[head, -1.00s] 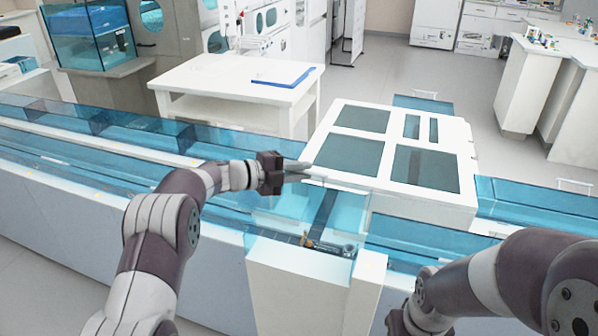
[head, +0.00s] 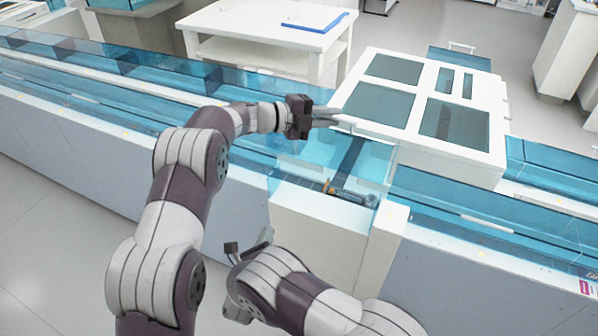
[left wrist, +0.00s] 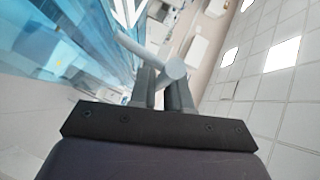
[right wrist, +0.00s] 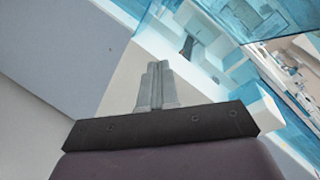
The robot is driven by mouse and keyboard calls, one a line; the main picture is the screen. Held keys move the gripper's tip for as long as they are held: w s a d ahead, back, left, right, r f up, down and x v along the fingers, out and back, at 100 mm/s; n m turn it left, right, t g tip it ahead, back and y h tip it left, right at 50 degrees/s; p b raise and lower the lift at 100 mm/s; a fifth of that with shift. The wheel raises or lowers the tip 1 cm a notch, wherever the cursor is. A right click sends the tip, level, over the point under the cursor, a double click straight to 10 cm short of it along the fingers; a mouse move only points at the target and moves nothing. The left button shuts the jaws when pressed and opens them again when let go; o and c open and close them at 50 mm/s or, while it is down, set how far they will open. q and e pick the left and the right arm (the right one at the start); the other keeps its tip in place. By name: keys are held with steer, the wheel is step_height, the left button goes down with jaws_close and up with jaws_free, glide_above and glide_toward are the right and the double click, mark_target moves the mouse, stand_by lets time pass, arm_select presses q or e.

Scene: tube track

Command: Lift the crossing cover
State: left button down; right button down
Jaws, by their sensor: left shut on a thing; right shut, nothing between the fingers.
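A clear teal cover (head: 368,165) spans the crossing in the tube track, in the middle of the head view. Below it are a dark channel and small orange and grey parts (head: 350,193). My left gripper (head: 334,117) is above the crossing, at the near left edge of a white panel with dark windows (head: 415,117). It is shut on a pale handle bar (left wrist: 145,52), whose round end shows in the left wrist view. I cannot tell which part the bar is fixed to. My right gripper (right wrist: 157,70) is shut and empty, in front of the white crossing block (head: 318,233).
Teal-covered track runs left (head: 100,85) and right (head: 540,212) of the crossing. A white table (head: 235,22) with a blue-edged tray (head: 320,22) stands behind. Open floor (head: 50,220) lies at the lower left.

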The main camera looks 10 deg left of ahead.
steer(key=d+r+m+t+h, duration=0.3)
steer(key=r+m+h, duration=0.3)
steer(key=m, duration=0.5)
steer(key=w+d+r, duration=0.2)
steer(key=w+r, duration=0.1)
steer(key=w, duration=0.3)
steer(key=w+d+r+y, duration=0.1)
steer(key=w+d+r, duration=0.1)
steer(key=w, duration=0.3)
steer(key=shift+w+r+g, duration=0.3)
steer(key=shift+w+r, duration=0.05)
steer(key=shift+r, duration=0.2)
